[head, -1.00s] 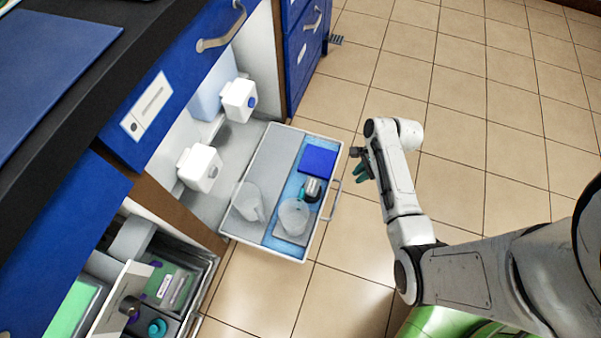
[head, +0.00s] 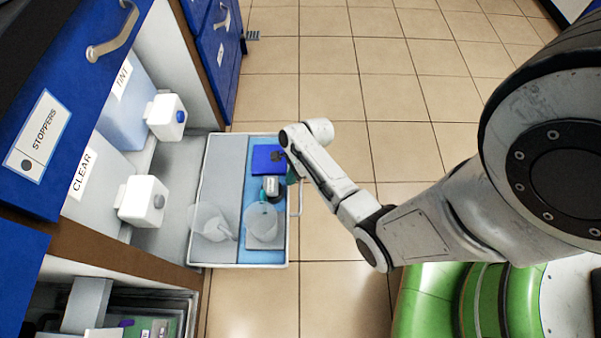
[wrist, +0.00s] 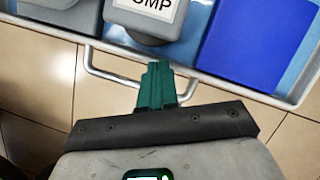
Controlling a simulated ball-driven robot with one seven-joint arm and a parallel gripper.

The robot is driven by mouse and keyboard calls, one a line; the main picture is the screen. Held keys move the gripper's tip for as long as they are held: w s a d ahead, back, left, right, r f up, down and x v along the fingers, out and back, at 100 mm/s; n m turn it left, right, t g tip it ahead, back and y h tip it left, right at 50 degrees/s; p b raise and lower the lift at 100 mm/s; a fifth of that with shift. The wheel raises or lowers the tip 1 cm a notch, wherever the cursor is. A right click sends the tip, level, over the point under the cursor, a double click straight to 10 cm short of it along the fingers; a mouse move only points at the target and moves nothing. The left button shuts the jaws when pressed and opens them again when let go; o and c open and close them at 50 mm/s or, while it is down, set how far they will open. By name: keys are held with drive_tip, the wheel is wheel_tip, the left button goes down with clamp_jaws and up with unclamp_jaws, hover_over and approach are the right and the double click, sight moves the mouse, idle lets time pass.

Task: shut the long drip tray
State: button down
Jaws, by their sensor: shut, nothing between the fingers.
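The long drip tray (head: 219,170) is pulled out from the cabinet below the dispensers, over the floor. It has a pale rim, a grey strip and a blue strip, and a metal bar handle (head: 297,198) on its outer edge. In the wrist view the tray's rim (wrist: 225,84) crosses the top, with the handle (wrist: 92,62) in front of it. My gripper (wrist: 157,72) has its teal fingers together and empty, pointing at the rim across the handle. In the head view my arm partly hides the gripper; whether it touches the handle or rim cannot be told.
Two white dispensers (head: 165,116) (head: 143,200) stand inside. A lower drawer (head: 150,312) is open nearby. Tiled floor (head: 350,90) is free.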

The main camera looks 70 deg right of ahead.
drive_tip(key=shift+w+a, duration=0.45)
